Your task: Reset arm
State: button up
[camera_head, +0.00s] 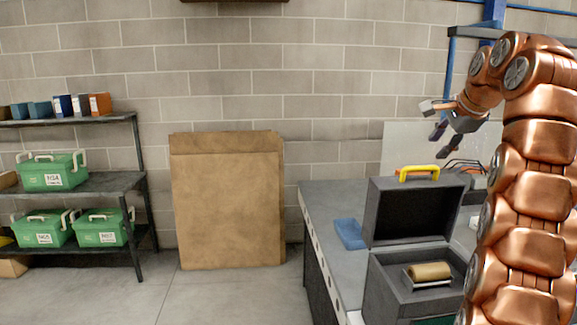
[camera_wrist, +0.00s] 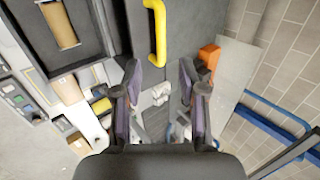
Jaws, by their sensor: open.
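My gripper (camera_head: 440,142) is open and empty, in the air above the right-hand workbench, with my copper-coloured arm bent over from the right. In the wrist view my gripper (camera_wrist: 160,82) has its two fingers apart, with nothing between them. Below it stands a dark grey case (camera_head: 413,215) with its lid raised and a yellow handle (camera_head: 418,173) on top. The handle also shows in the wrist view (camera_wrist: 157,30), ahead of the fingers and apart from them. A tan cylinder (camera_head: 428,271) lies in the case; it shows at upper left in the wrist view (camera_wrist: 59,25).
The workbench (camera_head: 325,225) carries a blue item (camera_head: 350,233) left of the case. An orange object (camera_wrist: 209,56) is near my right finger in the wrist view. A shelf rack (camera_head: 90,185) with green boxes stands left; a brown board (camera_head: 228,205) leans on the wall. The floor between is clear.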

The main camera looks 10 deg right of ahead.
jog(key=s+a+f+n+g+y, duration=0.1)
jog(key=s+a+f+n+g, duration=0.15)
jog(key=a+f, duration=0.4)
jog(key=s+a+f+n+g, duration=0.1)
jog(key=s+a+f+n, duration=0.25)
jog(key=a, duration=0.55)
jog(key=s+a+f+n+g+y, duration=0.1)
jog(key=s+a+f+n+g, duration=0.2)
jog(key=a, duration=0.5)
jog(key=s+a+f+n+g, duration=0.1)
jog(key=s+a+f+n, duration=0.1)
jog(key=s+f, duration=0.5)
jog(key=s+a+f+n+g+h, duration=0.1)
jog(key=s+a+f+n, duration=0.2)
jog(key=s+f, duration=0.5)
jog(key=s+a+f+n+g, duration=0.1)
jog(key=s+f+n, duration=0.4)
jog(key=s, duration=1)
notch_tip(320, 180, down, 2)
jog(key=shift+a+f, duration=0.15)
jog(key=shift+a, duration=0.7)
jog(key=shift+s, duration=0.1)
jog(key=shift+s, duration=0.1)
